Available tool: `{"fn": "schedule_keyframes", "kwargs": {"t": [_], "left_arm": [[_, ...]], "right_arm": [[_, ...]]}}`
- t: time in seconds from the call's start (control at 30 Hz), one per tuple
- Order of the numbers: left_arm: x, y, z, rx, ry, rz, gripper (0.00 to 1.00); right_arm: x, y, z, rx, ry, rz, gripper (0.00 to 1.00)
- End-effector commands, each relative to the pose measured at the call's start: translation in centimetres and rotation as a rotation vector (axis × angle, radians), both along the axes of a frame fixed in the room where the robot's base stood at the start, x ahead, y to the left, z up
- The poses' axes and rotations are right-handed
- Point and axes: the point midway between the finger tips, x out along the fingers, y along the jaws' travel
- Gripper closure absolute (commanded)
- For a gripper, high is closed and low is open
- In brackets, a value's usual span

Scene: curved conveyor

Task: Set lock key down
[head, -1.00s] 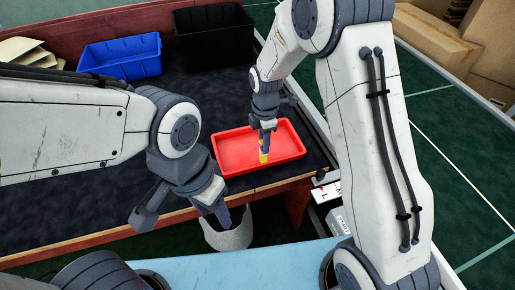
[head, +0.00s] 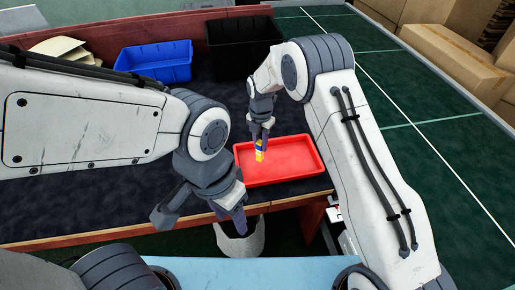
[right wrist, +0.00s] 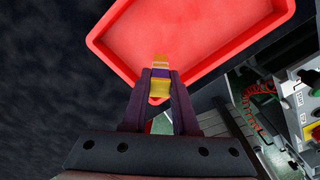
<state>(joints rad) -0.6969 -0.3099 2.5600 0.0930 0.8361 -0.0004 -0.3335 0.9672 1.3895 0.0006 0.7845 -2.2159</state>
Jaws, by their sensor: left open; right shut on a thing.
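A small lock key (head: 260,155), banded in yellow, orange and white, hangs from my right gripper (head: 261,135). In the right wrist view the key (right wrist: 160,88) sits between the two fingers of the right gripper (right wrist: 160,78), which are shut on it. Its lower end is over the red tray (head: 305,160), near the tray's left part in the head view. I cannot tell whether it touches the tray floor. The red tray (right wrist: 210,50) is otherwise empty where it shows. My left gripper (head: 200,212) is open and empty, near the table's front edge, left of the tray.
A blue bin (head: 155,65) and a black bin (head: 238,50) stand at the back of the dark table (head: 100,185). Pale flat pieces (head: 75,47) lie at the back left. A whitish basket (head: 240,242) stands below the front edge. Equipment with a red coiled cable (right wrist: 258,92) is beside the tray.

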Motion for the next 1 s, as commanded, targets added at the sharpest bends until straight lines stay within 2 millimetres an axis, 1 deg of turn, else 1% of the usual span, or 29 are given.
{"fn": "schedule_keyframes", "kwargs": {"t": [0.03,0.17,0.27,0.4,0.5,0.77,0.9,0.93,1.0], "left_arm": [[0.0,0.0,0.3,0.000,0.000,0.000,0.50],[0.0,0.0,0.4,0.000,0.000,0.000,0.50],[0.0,0.0,0.8,0.000,0.000,0.000,0.50],[0.0,0.0,1.6,0.000,0.000,0.000,0.50],[0.0,0.0,1.8,0.000,0.000,0.000,0.50],[0.0,0.0,1.6,0.000,0.000,0.000,0.50],[0.0,0.0,1.2,0.000,0.000,0.000,0.50],[0.0,0.0,1.3,0.000,0.000,0.000,0.50],[0.0,0.0,1.4,0.000,0.000,0.000,0.50]], "right_arm": [[0.4,0.5,-0.3,0.000,0.000,0.001,1.00],[0.9,1.3,-0.9,0.000,0.000,-0.001,1.00],[0.9,1.3,-1.8,-0.001,0.003,-0.002,1.00],[0.8,1.3,-3.8,-0.001,0.003,-0.002,1.00],[0.9,1.3,-4.7,0.000,0.001,-0.002,1.00],[0.9,1.3,-5.0,0.000,-0.001,-0.002,1.00],[0.9,1.3,-5.4,0.000,-0.001,-0.002,1.00],[0.9,1.3,-5.3,0.000,0.000,-0.002,0.65],[0.9,1.3,-5.3,0.000,0.000,-0.002,0.43]]}}
